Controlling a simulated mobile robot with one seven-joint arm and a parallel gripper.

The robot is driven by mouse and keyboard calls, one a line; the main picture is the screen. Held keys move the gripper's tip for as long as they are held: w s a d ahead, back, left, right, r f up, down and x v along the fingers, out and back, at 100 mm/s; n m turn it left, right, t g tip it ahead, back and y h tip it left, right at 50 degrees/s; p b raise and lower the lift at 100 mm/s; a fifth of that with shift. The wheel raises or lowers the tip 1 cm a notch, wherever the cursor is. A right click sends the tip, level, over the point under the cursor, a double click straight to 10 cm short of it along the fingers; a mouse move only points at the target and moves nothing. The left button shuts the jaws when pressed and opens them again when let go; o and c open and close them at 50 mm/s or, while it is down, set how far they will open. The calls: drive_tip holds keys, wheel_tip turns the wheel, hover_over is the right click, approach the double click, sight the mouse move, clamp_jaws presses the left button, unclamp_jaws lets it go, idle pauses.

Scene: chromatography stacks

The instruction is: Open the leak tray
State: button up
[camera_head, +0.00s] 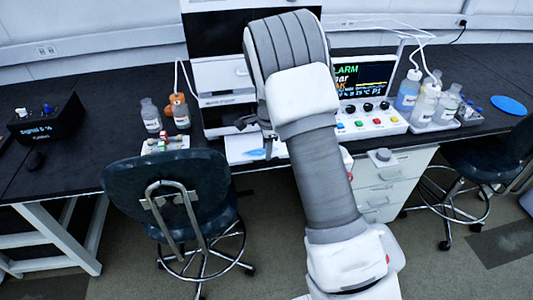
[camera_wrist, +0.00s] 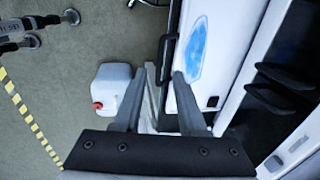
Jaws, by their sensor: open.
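The leak tray (camera_head: 240,149) is a white, shallow tray at the foot of the instrument stack, with a blue patch of liquid on it. It sticks out from the stack toward the bench's front edge. In the wrist view the tray (camera_wrist: 228,28) shows close up with the blue patch, and a dark bar handle (camera_wrist: 167,58) runs along its left edge. My gripper (camera_wrist: 164,76) is open, its two fingers near the handle's lower end. I cannot tell whether they touch it. In the head view my arm hides part of the stack and most of the gripper.
Bottles (camera_head: 178,112) stand left of the stack, and more bottles (camera_head: 425,103) stand in a tray at right. A control box (camera_head: 365,122) with coloured buttons is right of my arm. A dark chair (camera_head: 168,190) stands close in front. A white jug (camera_wrist: 111,84) is on the floor.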

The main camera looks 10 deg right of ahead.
wheel_tip(320, 180, up, 13)
drive_tip(key=s+p, duration=0.1)
drive_tip(key=s, duration=0.1)
drive_tip(key=shift+s+r, duration=0.2)
drive_tip(key=shift+s, duration=0.05)
drive_tip(key=s+r+n+t+y+p, duration=0.15)
drive_tip(key=s+r+n, duration=0.55)
drive_tip(key=s+r, duration=0.7)
drive_tip(key=s+r+n+t+h+p, duration=0.1)
drive_tip(key=s+r+n+t+p, duration=0.1)
drive_tip(key=s+n, duration=0.8)
drive_tip(key=s, duration=0.8)
drive_tip(key=shift+d+r+n, duration=0.2)
drive_tip(key=shift+r+n, duration=0.2)
drive_tip(key=shift+s+d+h, duration=0.1)
drive_tip(key=shift+d+h, duration=0.05)
drive_tip(key=shift+h, duration=0.1)
